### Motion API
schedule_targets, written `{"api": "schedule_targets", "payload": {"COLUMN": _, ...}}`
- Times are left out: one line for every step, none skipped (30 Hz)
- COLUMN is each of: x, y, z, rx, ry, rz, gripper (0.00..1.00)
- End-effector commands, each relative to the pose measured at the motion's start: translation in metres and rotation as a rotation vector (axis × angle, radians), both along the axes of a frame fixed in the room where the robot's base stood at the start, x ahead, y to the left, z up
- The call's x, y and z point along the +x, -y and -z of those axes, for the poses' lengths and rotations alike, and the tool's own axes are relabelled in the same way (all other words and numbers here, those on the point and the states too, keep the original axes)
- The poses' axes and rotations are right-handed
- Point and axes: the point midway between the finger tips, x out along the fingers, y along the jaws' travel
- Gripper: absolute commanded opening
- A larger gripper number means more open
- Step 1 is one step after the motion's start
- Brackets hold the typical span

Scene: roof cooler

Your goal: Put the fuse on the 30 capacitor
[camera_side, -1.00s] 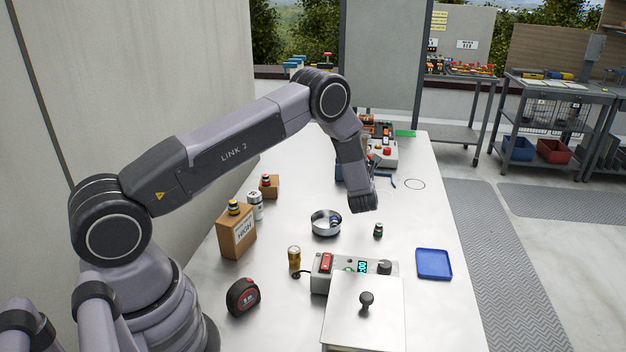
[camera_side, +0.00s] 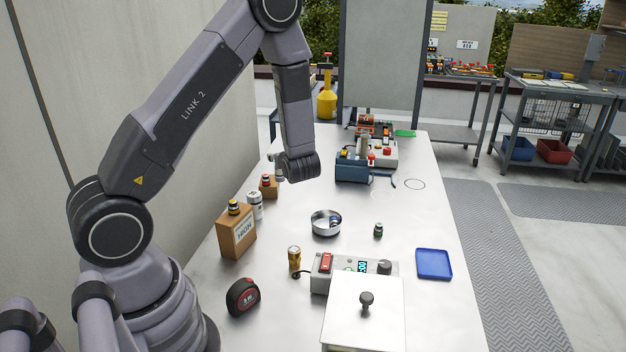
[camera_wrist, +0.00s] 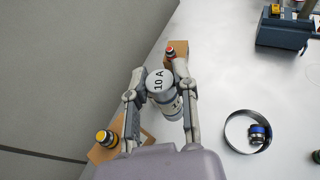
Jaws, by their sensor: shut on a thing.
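My gripper (camera_wrist: 158,77) is shut on a pale, grey-bodied cylinder marked "10 A" (camera_wrist: 158,83), which I take as the fuse. In the side view my gripper (camera_side: 279,163) is at the table's left back, mostly hidden by my wrist, above the area of the small box. A white and silver can (camera_side: 255,205) stands on the table between two cardboard boxes. A gold can (camera_side: 294,258) stands nearer the front. I cannot read a "30" on either can, so I cannot tell which is the capacitor.
The larger box (camera_side: 236,236) bears a yellow-topped part and the smaller box (camera_side: 270,192) a red-topped one. A metal bowl (camera_side: 326,229) holds a blue-ringed part. A tape measure (camera_side: 242,297), switch box (camera_side: 322,274) and blue tray (camera_side: 434,264) lie in front.

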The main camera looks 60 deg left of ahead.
Motion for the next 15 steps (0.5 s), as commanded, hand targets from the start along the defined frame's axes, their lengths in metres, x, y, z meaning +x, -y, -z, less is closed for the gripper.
{"api": "schedule_targets", "payload": {"x": -0.021, "y": -0.010, "z": -0.008, "rx": 0.000, "ry": 0.002, "rz": -0.081, "gripper": 0.00}}
{"api": "schedule_targets", "payload": {"x": -0.034, "y": -0.015, "z": -0.012, "rx": 0.001, "ry": 0.003, "rz": -0.129, "gripper": 0.00}}
{"api": "schedule_targets", "payload": {"x": -0.050, "y": -0.020, "z": -0.017, "rx": 0.000, "ry": 0.001, "rz": -0.190, "gripper": 0.00}}
{"api": "schedule_targets", "payload": {"x": -0.061, "y": -0.023, "z": -0.020, "rx": -0.001, "ry": 0.001, "rz": -0.231, "gripper": 0.00}}
{"api": "schedule_targets", "payload": {"x": -0.071, "y": -0.025, "z": -0.023, "rx": -0.002, "ry": 0.000, "rz": -0.270, "gripper": 0.00}}
{"api": "schedule_targets", "payload": {"x": -0.084, "y": -0.028, "z": -0.026, "rx": -0.003, "ry": -0.001, "rz": -0.315, "gripper": 0.00}}
{"api": "schedule_targets", "payload": {"x": -0.092, "y": -0.029, "z": -0.028, "rx": -0.004, "ry": -0.002, "rz": -0.345, "gripper": 0.00}}
{"api": "schedule_targets", "payload": {"x": -0.099, "y": -0.030, "z": -0.029, "rx": -0.005, "ry": -0.003, "rz": -0.371, "gripper": 0.00}}
{"api": "schedule_targets", "payload": {"x": -0.106, "y": -0.031, "z": -0.031, "rx": -0.006, "ry": -0.003, "rz": -0.401, "gripper": 0.00}}
{"api": "schedule_targets", "payload": {"x": -0.111, "y": -0.031, "z": -0.032, "rx": -0.007, "ry": -0.004, "rz": -0.417, "gripper": 0.00}}
{"api": "schedule_targets", "payload": {"x": -0.114, "y": -0.032, "z": -0.033, "rx": -0.006, "ry": -0.005, "rz": -0.431, "gripper": 0.00}}
{"api": "schedule_targets", "payload": {"x": -0.116, "y": -0.033, "z": -0.032, "rx": -0.007, "ry": -0.005, "rz": -0.445, "gripper": 0.00}}
{"api": "schedule_targets", "payload": {"x": -0.115, "y": -0.035, "z": -0.031, "rx": -0.007, "ry": -0.006, "rz": -0.451, "gripper": 0.00}}
{"api": "schedule_targets", "payload": {"x": -0.114, "y": -0.038, "z": -0.030, "rx": -0.008, "ry": -0.006, "rz": -0.455, "gripper": 0.00}}
{"api": "schedule_targets", "payload": {"x": -0.110, "y": -0.043, "z": -0.027, "rx": -0.008, "ry": -0.006, "rz": -0.459, "gripper": 0.00}}
